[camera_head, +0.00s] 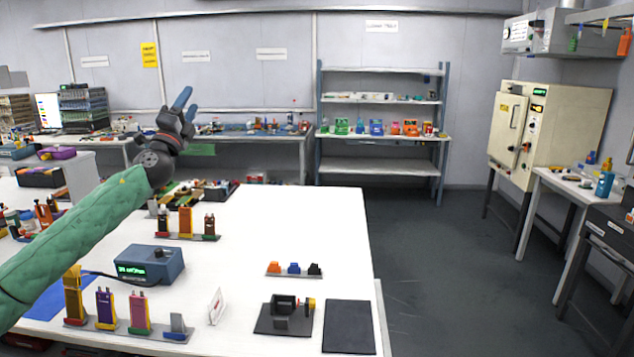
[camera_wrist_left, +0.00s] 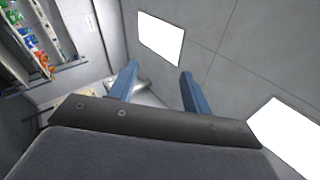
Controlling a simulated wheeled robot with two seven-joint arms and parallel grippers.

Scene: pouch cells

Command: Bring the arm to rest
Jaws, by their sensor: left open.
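My left arm comes in from the left in a green sleeve. My left gripper (camera_head: 187,103) is raised above the back part of the white table (camera_head: 340,215), with its blue fingers pointing up. In the left wrist view the two blue fingers (camera_wrist_left: 160,88) stand apart with nothing between them, and the ceiling with bright light panels lies behind them. The gripper touches nothing. My right gripper is in neither view.
Holders with pouch cells (camera_head: 138,310) stand at the table's front left. A blue meter (camera_head: 150,265) is behind them. A black fixture (camera_head: 284,318) and a dark pad (camera_head: 349,327) lie front right. Small coloured clips (camera_head: 293,269) lie mid-right. The table's back right is clear.

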